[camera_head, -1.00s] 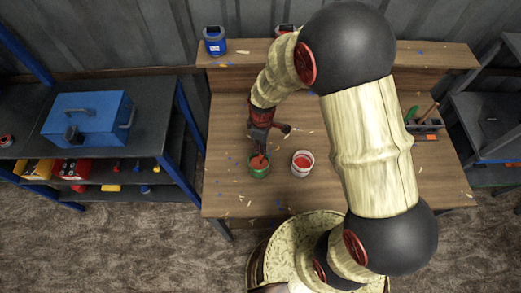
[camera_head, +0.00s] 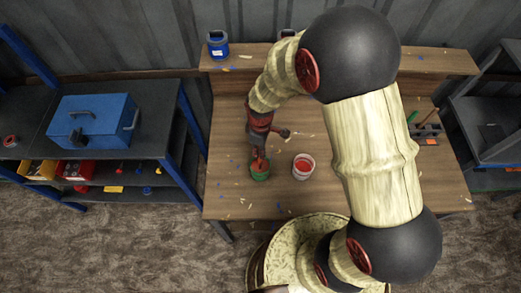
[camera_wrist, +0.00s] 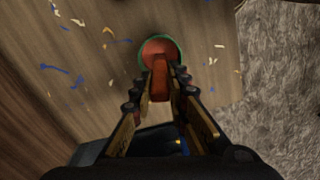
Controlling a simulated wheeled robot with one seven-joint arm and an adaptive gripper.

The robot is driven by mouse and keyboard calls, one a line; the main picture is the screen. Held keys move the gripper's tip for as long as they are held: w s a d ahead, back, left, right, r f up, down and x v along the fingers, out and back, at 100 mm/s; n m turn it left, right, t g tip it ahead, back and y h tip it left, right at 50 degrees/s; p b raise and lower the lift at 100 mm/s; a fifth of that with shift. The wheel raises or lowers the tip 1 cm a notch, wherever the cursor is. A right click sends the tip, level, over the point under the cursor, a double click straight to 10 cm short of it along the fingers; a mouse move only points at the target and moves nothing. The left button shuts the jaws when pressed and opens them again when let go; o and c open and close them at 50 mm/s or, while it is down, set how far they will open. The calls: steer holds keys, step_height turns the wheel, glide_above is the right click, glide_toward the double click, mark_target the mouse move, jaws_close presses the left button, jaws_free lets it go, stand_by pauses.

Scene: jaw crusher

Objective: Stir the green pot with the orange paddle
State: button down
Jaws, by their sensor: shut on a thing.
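The green pot (camera_head: 260,175) stands on the wooden table, left of its middle, with red content inside. In the wrist view the pot (camera_wrist: 177,50) shows as a green rim around a red-orange inside. The orange paddle (camera_wrist: 159,80) is between my fingertips and reaches into the pot. It also shows in the head view (camera_head: 259,163) as a small orange piece at the pot's mouth. My gripper (camera_wrist: 161,76) points down over the pot and is shut on the paddle. The paddle's lower end is hard to tell from the red content.
A white pot (camera_head: 303,167) with red content stands just right of the green pot. A blue container (camera_head: 218,46) is on the back shelf. A dark holder (camera_head: 428,130) with tools stands at the table's right. Small scraps litter the wooden table (camera_head: 235,199); its front left is otherwise clear.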

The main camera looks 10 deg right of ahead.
steer(key=shift+r+p, duration=2.45)
steer(key=shift+r, duration=1.5)
step_height(320, 180, up, 5)
steer(key=p, duration=0.3)
steer(key=shift+s, duration=0.1)
